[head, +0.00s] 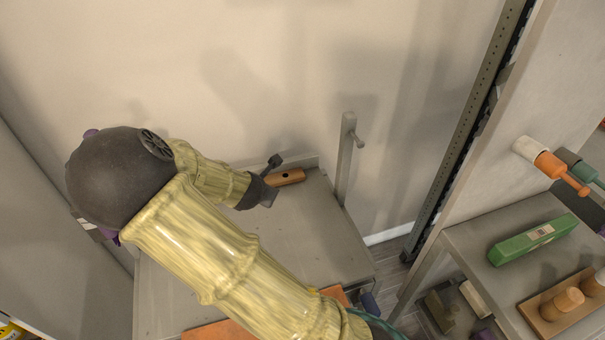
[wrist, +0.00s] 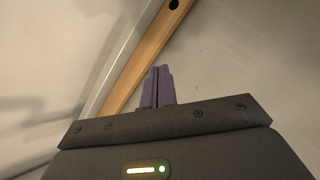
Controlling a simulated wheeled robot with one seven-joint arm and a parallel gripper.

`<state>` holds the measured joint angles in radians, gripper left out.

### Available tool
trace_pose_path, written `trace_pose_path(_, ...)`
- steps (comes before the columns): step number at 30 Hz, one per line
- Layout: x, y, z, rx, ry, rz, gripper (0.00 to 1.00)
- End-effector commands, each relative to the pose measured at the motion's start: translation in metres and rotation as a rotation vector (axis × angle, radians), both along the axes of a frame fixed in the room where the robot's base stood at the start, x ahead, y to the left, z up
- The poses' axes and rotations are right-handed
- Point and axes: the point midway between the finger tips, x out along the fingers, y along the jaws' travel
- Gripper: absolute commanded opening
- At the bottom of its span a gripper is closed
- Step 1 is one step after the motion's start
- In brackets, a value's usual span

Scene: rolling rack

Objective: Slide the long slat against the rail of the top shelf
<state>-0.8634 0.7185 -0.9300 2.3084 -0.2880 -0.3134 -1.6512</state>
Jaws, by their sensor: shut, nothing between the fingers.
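The long slat (head: 286,177) is orange-brown wood with a dark hole, lying at the back of the grey top shelf (head: 310,235). My arm hides part of its left side in the head view. In the wrist view the slat (wrist: 152,45) runs diagonally along the pale grey rail (wrist: 121,60), close beside it; I cannot tell if they touch all along. My gripper (head: 273,180) is at the slat's near side. In the wrist view its purple fingers (wrist: 159,84) are shut and empty, just right of the slat; contact is unclear.
A grey post (head: 346,158) with a handle stands at the shelf's back right corner. An orange piece (head: 222,330) shows near the front, partly behind my arm. At right, another shelf holds a green box (head: 533,240) and a pegged wooden block (head: 562,303). The shelf's middle right is bare.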

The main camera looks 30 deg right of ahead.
Motion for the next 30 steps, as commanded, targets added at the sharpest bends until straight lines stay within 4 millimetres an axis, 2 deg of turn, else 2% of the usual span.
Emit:
trace_pose_path(6, 0.022, -0.038, 0.004, 0.209, -0.111, -0.443, 0.0)
trace_pose_path(15, 0.04, -0.081, 0.008, 0.483, -0.321, -1.047, 0.0)
trace_pose_path(30, 0.055, -0.134, 0.011, 0.868, -0.816, -2.022, 0.0)
